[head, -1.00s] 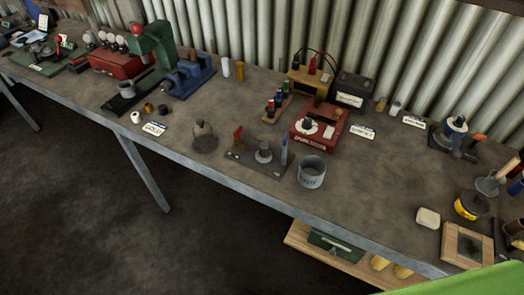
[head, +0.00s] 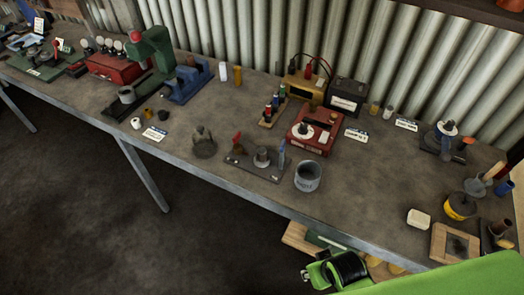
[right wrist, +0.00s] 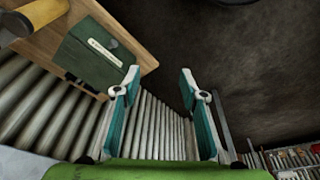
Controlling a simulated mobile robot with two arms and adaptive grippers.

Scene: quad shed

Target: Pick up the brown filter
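I cannot tell for certain which thing is the brown filter. A small brown-gold cylinder (head: 148,113) stands on the bench's left half, beside a white one (head: 136,123) and a dark one. A taller orange-brown cylinder (head: 238,74) stands near the back wall beside a white cylinder (head: 224,70). A dark brown cylinder (head: 502,228) stands at the far right. My right gripper (head: 308,275) is low, in front of the bench edge, away from all of these. In the right wrist view its fingers (right wrist: 160,88) are apart with nothing between them. My left gripper is out of view.
The long grey bench (head: 370,205) carries a red box (head: 313,132), a grey pot (head: 308,176), a metal bell-shaped piece (head: 204,143) and a wood-framed square (head: 455,243). A wooden shelf with a green box (right wrist: 95,60) lies below. The bench between the pot and white block (head: 418,219) is clear.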

